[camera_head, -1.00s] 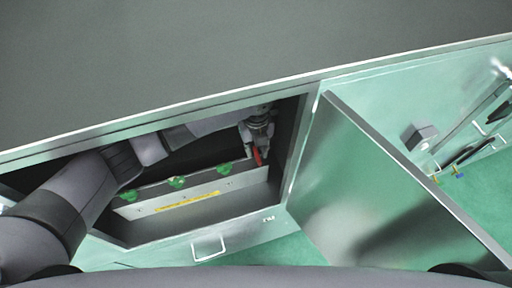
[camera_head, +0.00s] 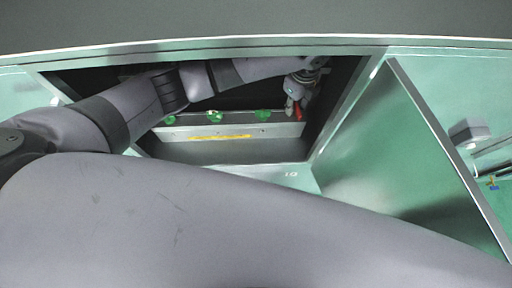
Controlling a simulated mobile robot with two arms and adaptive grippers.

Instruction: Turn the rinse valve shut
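An open cabinet holds a pale panel (camera_head: 180,132) with a row of valve handles along its top. Green handles (camera_head: 214,117) stand at the left and middle, and a red handle (camera_head: 298,113) is at the right end. No readable label shows which is the rinse valve. My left gripper (camera_head: 297,104) reaches into the cabinet from the left and points down at the red handle. Its fingers are at the handle, partly covering it; whether they grip it is too small to tell. My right gripper is not in view.
The cabinet door (camera_head: 405,150) hangs open at the right. A yellow label strip (camera_head: 220,137) is on the panel. A grey box (camera_head: 468,133) and pipework are beyond the door. A large grey part of my body covers the lower picture.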

